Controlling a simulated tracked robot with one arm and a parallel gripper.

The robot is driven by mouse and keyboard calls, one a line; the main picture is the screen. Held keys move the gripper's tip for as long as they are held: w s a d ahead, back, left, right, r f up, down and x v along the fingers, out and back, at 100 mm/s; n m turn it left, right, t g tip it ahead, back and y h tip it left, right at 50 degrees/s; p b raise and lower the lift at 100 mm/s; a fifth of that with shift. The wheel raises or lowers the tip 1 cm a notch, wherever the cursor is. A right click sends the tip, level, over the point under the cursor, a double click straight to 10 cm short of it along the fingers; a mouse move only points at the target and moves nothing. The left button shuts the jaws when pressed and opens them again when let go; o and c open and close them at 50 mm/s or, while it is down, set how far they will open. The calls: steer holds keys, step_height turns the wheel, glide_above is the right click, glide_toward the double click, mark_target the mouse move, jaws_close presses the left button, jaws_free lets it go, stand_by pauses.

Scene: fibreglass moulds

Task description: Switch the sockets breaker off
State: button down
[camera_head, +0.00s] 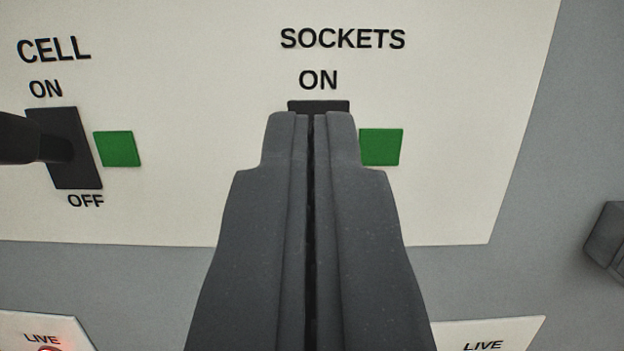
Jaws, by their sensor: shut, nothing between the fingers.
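The sockets breaker (319,106) is a black switch under the printed words SOCKETS and ON on a cream panel. Only its top edge shows; my gripper hides its lever and lower part. A green indicator (381,147) shows just right of it. My gripper (312,116) is shut and empty, pointing up the picture with its fingertips in front of the breaker. I cannot tell whether the fingertips touch it.
The CELL breaker (72,165) is at the left, its black lever (20,138) sticking out, with a green indicator (118,148) beside it. LIVE plates (490,335) show at the bottom corners. A dark block (606,240) is at the right edge.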

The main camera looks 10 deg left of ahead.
steer(key=s+d+f, duration=0.1)
steer(key=s+f, duration=0.5)
steer(key=shift+s+d+f, duration=0.2)
steer(key=shift+s+f, duration=0.2)
stand_by(0.3)
stand_by(0.4)
steer(key=s+d+r+m+g+h, duration=0.1)
steer(key=s+d+g+h, duration=0.1)
steer(key=d, duration=1.3)
steer(key=s+d+r+m+g+h, duration=0.1)
steer(key=s+d+g+h, duration=0.1)
steer(key=d, duration=1.4)
steer(key=shift+s+d+r+g, duration=0.3)
steer(key=shift+s+r+g, duration=0.1)
steer(key=shift+s, duration=0.05)
